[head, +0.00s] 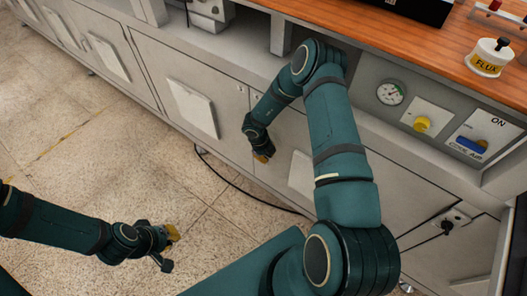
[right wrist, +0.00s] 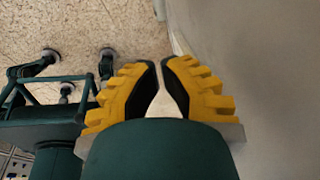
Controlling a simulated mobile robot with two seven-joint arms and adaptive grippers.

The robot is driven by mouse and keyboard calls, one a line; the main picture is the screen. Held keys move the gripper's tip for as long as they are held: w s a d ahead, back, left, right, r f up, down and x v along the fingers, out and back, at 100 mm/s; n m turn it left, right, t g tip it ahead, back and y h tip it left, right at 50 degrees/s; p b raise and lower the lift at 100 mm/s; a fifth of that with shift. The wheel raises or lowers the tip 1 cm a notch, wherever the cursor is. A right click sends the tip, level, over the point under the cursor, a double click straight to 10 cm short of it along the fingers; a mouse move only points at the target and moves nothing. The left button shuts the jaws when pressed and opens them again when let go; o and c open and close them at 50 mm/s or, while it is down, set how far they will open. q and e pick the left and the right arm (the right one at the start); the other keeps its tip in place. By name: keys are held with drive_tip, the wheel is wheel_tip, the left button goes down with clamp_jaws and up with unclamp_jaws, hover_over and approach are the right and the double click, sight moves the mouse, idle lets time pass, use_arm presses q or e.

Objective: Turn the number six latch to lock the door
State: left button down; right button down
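A row of grey cabinet doors runs under the bench; no door numbers can be read, so I cannot tell which latch is number six. My right gripper (head: 262,157) is beside the front of a grey door (head: 284,130) in the middle, with no latch visible between its fingers. In the right wrist view its yellow-padded fingers (right wrist: 160,62) are brought together, with only a thin gap. A dark latch (head: 447,226) sits on a door at the lower right. A small round fitting (head: 240,89) is on the door left of my right gripper. My left gripper (head: 168,248) is open and empty above the floor.
The wooden bench top (head: 430,37) holds a FLUX jar (head: 491,57). A gauge (head: 391,93), a yellow knob (head: 421,124) and a blue switch (head: 468,145) are on the front panel. A black cable (head: 240,187) lies on the tiled floor, which is otherwise mostly clear.

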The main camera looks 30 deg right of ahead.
sight(267, 165)
use_arm(q)
drive_tip(key=shift+w+f+b, duration=0.2)
drive_tip(key=shift+f+b, duration=0.75)
drive_tip(key=shift+f, duration=0.2)
use_arm(e)
wheel_tip(267, 165, down, 6)
drive_tip(key=w, duration=0.2)
drive_tip(key=shift+d+f, duration=0.2)
drive_tip(key=shift+d, duration=0.05)
